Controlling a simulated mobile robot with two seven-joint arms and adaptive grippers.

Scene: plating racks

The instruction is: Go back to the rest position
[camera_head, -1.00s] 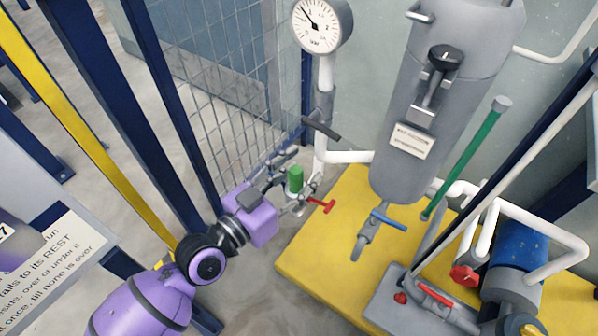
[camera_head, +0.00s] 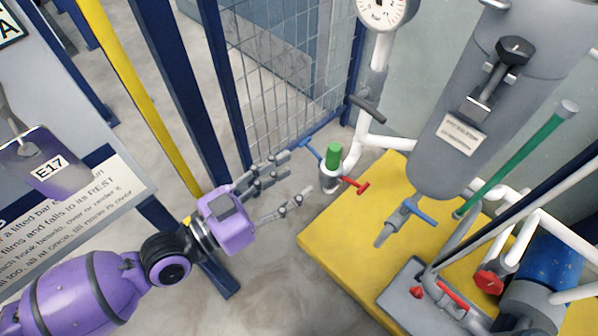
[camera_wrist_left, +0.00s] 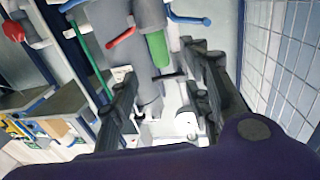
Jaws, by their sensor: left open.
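My left gripper (camera_head: 287,180) is open and empty, in front of the mesh fence and left of the yellow platform. Its two fingers also show spread apart in the left wrist view (camera_wrist_left: 165,95). A small valve with a green cap (camera_head: 333,156) and a red handle (camera_head: 357,186) stands just right of the fingers, apart from them in the head view. In the left wrist view the green cap (camera_wrist_left: 158,48) appears beyond the fingers. My right gripper is not in view.
A grey tank (camera_head: 470,120) with a blue-handled tap (camera_head: 418,213) stands above the yellow platform (camera_head: 345,235). A mesh fence (camera_head: 275,85) with blue posts is behind my arm. A sign board (camera_head: 75,190) is at the left. White pipes and a green rod (camera_head: 520,155) fill the right.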

